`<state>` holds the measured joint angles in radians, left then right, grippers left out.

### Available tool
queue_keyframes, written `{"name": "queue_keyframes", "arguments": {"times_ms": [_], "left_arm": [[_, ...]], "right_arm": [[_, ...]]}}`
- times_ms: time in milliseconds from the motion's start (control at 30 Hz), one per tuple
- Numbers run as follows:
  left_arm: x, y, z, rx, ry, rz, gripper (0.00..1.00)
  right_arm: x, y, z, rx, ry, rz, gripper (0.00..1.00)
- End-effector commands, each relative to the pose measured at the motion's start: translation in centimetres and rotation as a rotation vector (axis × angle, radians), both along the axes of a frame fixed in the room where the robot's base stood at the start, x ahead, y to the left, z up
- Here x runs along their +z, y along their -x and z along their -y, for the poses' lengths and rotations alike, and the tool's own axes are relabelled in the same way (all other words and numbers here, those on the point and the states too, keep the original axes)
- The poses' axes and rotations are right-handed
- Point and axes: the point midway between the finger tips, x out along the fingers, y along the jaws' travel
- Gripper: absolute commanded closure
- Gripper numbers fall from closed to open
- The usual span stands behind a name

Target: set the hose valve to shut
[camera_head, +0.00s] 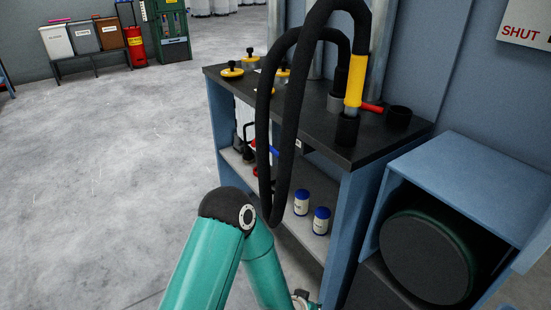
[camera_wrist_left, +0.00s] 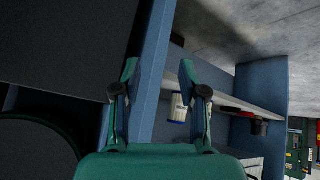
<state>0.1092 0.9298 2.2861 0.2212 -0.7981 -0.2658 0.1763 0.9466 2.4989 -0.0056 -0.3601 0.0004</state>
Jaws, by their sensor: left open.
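A black hose (camera_head: 287,110) loops above a dark-topped bench in the head view. A yellow upright body (camera_head: 355,80) stands at its end over a black cup. A red lever (camera_head: 372,107) sticks out from its lower part, pointing right; it looks like the hose valve's handle. A sign (camera_head: 523,30) reading SHUT is on the wall at the upper right. In the left wrist view my left gripper (camera_wrist_left: 158,68) is open and empty, facing a blue bench post, well below the lever. Only a small part of it shows at the head view's bottom edge. My right gripper is not in view.
A blue housing (camera_head: 465,185) with a dark drum stands close on the right. The floor at left is clear.

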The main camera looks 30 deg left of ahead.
Motion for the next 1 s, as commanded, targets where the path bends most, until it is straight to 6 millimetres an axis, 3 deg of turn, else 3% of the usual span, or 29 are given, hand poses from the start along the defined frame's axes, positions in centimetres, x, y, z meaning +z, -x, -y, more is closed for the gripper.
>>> {"name": "queue_keyframes", "arguments": {"times_ms": [33, 100, 200, 233, 300, 400, 500, 733, 1000], "left_arm": [[1.2, -4.3, -1.3, 0.04, -0.088, 0.149, 0.58], [5.0, -9.2, -3.7, 0.122, -0.241, 0.353, 0.58], [11.6, -13.4, -6.8, 0.273, -0.474, 0.596, 0.58], [13.5, -14.0, -7.6, 0.325, -0.543, 0.654, 0.58], [17.7, -14.4, -8.7, 0.448, -0.69, 0.765, 0.58], [22.5, -13.3, -9.6, 0.617, -0.864, 0.854, 0.58], [25.5, -11.8, -9.8, 0.749, -0.982, 0.885, 0.58], [28.2, -10.2, -10.1, 0.862, -1.079, 0.888, 0.58], [29.4, -11.0, -11.8, 0.861, -1.079, 0.887, 0.58]], "right_arm": [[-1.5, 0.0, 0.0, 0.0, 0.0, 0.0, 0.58], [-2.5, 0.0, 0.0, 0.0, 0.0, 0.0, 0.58], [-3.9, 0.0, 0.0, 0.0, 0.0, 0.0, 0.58], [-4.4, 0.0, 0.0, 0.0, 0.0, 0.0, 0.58], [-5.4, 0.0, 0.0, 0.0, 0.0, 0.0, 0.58], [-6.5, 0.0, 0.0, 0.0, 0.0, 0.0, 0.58], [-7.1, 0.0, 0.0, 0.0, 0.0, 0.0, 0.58], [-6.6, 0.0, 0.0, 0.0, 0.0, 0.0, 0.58], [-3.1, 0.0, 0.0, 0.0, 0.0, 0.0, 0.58]]}}
